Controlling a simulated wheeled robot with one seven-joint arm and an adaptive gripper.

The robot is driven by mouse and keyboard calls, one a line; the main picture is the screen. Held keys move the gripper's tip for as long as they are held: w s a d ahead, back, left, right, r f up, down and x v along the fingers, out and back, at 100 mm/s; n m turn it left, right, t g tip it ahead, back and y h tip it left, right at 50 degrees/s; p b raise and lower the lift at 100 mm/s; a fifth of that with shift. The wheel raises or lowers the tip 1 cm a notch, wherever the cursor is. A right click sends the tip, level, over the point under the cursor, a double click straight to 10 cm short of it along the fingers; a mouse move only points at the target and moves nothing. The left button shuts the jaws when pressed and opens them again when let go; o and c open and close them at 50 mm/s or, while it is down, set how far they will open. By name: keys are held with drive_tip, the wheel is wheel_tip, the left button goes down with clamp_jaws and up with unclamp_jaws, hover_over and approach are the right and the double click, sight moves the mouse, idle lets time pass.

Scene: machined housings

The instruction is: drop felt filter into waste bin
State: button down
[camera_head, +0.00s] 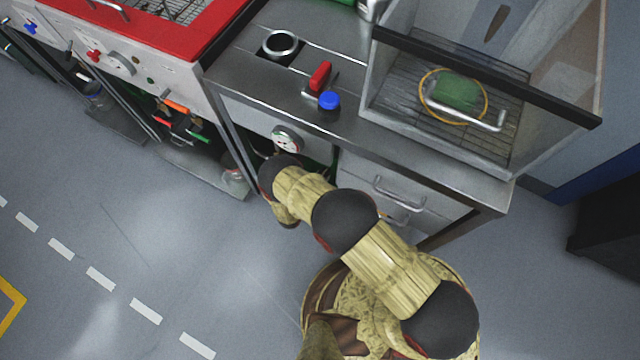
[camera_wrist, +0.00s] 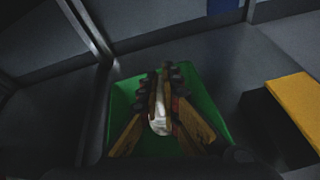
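In the wrist view my gripper (camera_wrist: 164,80) has its two fingers close together. A pale, whitish piece (camera_wrist: 160,122), which looks like the felt filter, shows between them and seems held. Behind the fingers is a green, open-looking container (camera_wrist: 206,98), which looks like the waste bin. My gripper is in front of it in this view; its height over it is hard to tell. In the head view my arm reaches down to the front of the steel bench, and my gripper is hidden there.
The steel bench (camera_head: 250,83) has drawers (camera_head: 385,200) beside my arm. A clear-walled enclosure (camera_head: 480,150) stands on it, holding a green item (camera_head: 457,91). A yellow block (camera_wrist: 298,105) is right of the green container. Open floor (camera_head: 130,225) lies to the left.

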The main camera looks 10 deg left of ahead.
drive_tip(key=c, duration=2)
unclamp_jaws()
drive_tip(key=shift+o, duration=0.2)
drive_tip(key=v, duration=1.2)
